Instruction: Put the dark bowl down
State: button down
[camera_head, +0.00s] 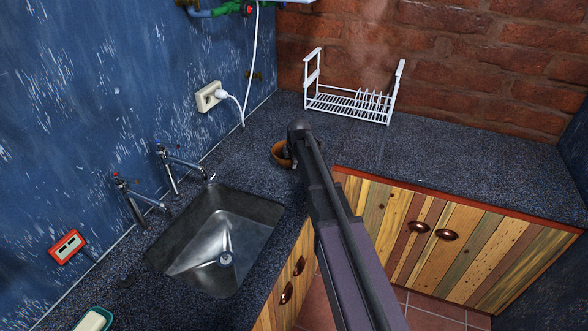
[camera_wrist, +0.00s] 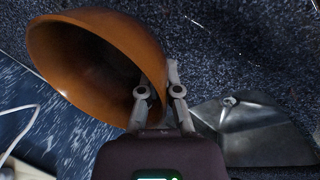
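The bowl (camera_wrist: 100,50) is orange-brown with a dark inside. It fills the upper left of the wrist view, its opening tilted toward the camera. My gripper (camera_wrist: 160,80) has its fingers closed at the right side of the bowl's rim, one on the inner side and one on the outer. In the head view the bowl (camera_head: 280,154) shows as a small brown shape by the counter's corner, behind the sink. My arm hides part of it and most of the gripper there. I cannot tell whether the bowl touches the counter.
The speckled dark counter (camera_head: 450,172) is clear to the right. A white dish rack (camera_head: 350,104) stands at the back by the brick wall. The metal sink (camera_head: 215,240) with two taps lies at the front left. A white plug and cable (camera_head: 212,96) are on the blue wall.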

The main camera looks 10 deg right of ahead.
jog(key=shift+w, duration=0.15)
jog(key=shift+w, duration=0.3)
jog(key=shift+b+x, duration=1.05)
jog(key=shift+x, duration=0.05)
jog(key=shift+s+d+f+b, duration=0.1)
jog(key=shift+f+b, duration=0.7)
jog(key=shift+f, duration=0.1)
jog(key=c, duration=0.8)
grip_release()
jog(key=p+v, duration=1.1)
jog(key=v, duration=0.1)
